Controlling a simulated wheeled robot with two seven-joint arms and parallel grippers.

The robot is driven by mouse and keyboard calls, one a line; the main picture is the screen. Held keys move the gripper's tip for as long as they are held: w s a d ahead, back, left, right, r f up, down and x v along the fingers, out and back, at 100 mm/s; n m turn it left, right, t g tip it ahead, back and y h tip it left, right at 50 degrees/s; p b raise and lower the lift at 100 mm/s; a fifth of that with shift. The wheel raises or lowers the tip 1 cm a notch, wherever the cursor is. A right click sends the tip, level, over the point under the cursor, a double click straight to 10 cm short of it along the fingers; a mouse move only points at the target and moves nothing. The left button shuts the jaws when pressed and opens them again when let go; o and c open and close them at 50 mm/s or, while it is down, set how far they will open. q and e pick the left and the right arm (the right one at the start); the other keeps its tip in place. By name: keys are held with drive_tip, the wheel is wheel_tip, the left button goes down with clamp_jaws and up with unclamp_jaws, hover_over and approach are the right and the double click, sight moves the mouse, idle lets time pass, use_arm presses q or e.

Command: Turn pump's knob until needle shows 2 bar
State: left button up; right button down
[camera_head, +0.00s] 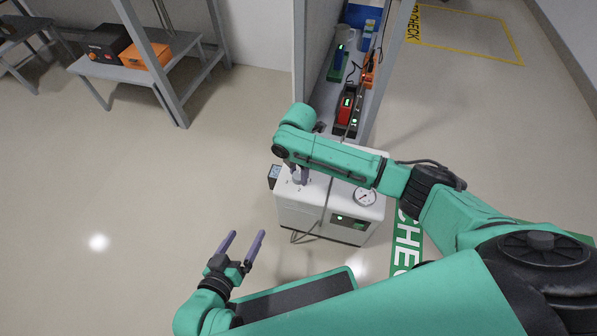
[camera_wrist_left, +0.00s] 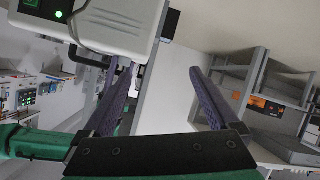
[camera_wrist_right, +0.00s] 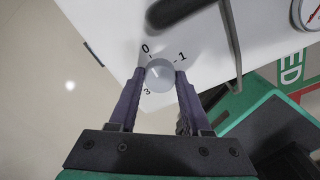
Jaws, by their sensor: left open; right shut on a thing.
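The pump (camera_head: 317,208) is a white box on the floor. Its round gauge (camera_head: 365,196) is on top at the right; the needle is too small to read in the head view, and the gauge (camera_wrist_right: 311,13) is cut off in the right wrist view. The grey round knob (camera_wrist_right: 160,72) has the marks 0, 1 and 3 visible around it; its pointer is not clear. My right gripper (camera_wrist_right: 160,78) is shut on the knob from above, one finger on each side. My left gripper (camera_head: 247,234) is open and empty, in front of the pump at its left.
A dark grey bar or hose (camera_wrist_right: 226,35) passes close to my right gripper. A shelf (camera_head: 322,98) with devices stands behind the pump. A grey bench (camera_head: 135,72) with an orange box (camera_head: 146,56) is at the far left. The floor at left is clear.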

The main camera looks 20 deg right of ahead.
drive_tip(key=shift+r+m+p, duration=0.2)
drive_tip(key=shift+m+p, duration=0.1)
drive_tip(key=shift+p, duration=0.3)
drive_tip(key=shift+r+m+p, duration=0.1)
drive_tip(key=shift+m+p, duration=0.4)
drive_tip(key=shift+p, duration=0.5)
drive_tip(key=m+p, duration=0.2)
drive_tip(key=p, duration=0.1)
use_arm(q)
drive_tip(key=s+a+r+g+y+p, duration=0.2)
drive_tip(key=s+a+r+g+y, duration=0.1)
drive_tip(key=a+r+g, duration=0.3)
drive_tip(key=s+a+r+g+y+p, duration=0.1)
drive_tip(key=s+a+r+g+y, duration=0.2)
drive_tip(key=a+r, duration=0.4)
use_arm(e)
drive_tip(key=m, duration=0.3)
drive_tip(key=shift+m, duration=0.4)
drive_tip(key=m, duration=0.1)
drive_tip(key=m+p, duration=0.1)
drive_tip(key=m, duration=0.1)
drive_tip(key=shift+f+p, duration=0.25)
drive_tip(key=shift+p, duration=0.05)
use_arm(q)
wheel_tip(320, 180, down, 9)
drive_tip(key=w+a, duration=0.1)
drive_tip(key=shift+a+r, duration=0.2)
drive_tip(key=shift+a, duration=0.05)
use_arm(e)
drive_tip(key=shift+m, duration=0.7)
